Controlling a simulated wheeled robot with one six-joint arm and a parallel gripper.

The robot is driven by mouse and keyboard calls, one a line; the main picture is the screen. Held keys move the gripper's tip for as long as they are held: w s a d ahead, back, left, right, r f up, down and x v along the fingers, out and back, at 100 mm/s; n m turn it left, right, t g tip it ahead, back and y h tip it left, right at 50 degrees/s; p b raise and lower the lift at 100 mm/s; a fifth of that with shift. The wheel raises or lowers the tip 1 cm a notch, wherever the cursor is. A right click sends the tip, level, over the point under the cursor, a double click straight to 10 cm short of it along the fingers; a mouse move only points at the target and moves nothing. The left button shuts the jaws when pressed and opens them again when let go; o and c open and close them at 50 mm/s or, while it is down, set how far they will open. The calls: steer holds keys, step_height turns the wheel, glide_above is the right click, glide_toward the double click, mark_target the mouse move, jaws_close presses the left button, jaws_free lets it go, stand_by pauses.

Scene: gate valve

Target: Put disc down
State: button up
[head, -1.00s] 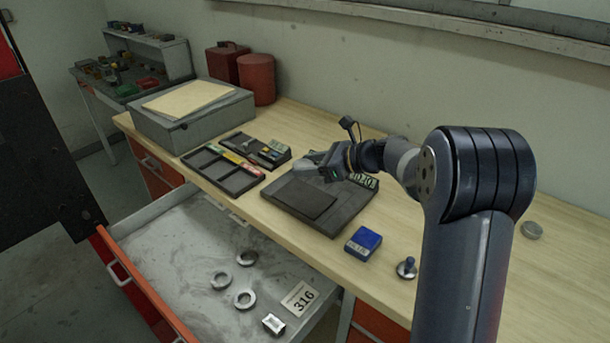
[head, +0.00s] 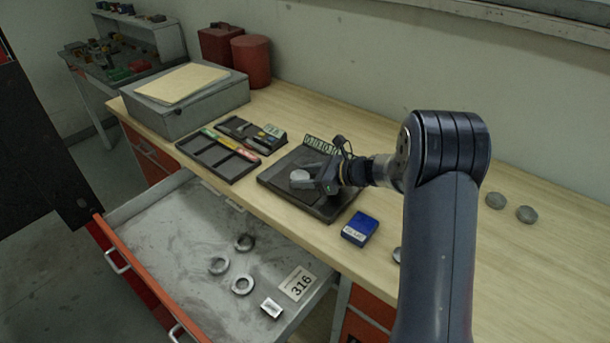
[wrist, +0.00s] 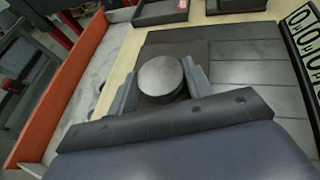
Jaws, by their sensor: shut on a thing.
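A grey round disc (wrist: 162,77) is between the two fingers of my gripper (wrist: 158,88) in the wrist view. In the head view my gripper (head: 308,182) is shut on the disc (head: 299,176), over the left part of a dark flat plate (head: 278,189) on the wooden bench. The plate also shows in the wrist view (wrist: 225,60), just beyond the disc. I cannot tell whether the disc touches the plate. Two more grey discs (head: 496,200) (head: 527,214) lie on the bench at the right.
An open drawer (head: 190,225) holds several metal rings (head: 242,284) and a tag marked 316 (head: 296,283). A blue box (head: 360,229) stands right of the plate. A dark divided tray (head: 217,157) lies to its left.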

steer(key=shift+f, duration=0.2)
steer(key=o, duration=1.2)
steer(key=shift+o, duration=0.2)
steer(key=shift+r, duration=0.2)
steer(key=shift+d+r, duration=0.1)
steer(key=shift+d, duration=0.1)
steer(key=b+v, duration=0.2)
steer(key=v, duration=0.9)
steer(key=shift+s+d, duration=0.2)
steer(key=shift+d, duration=0.1)
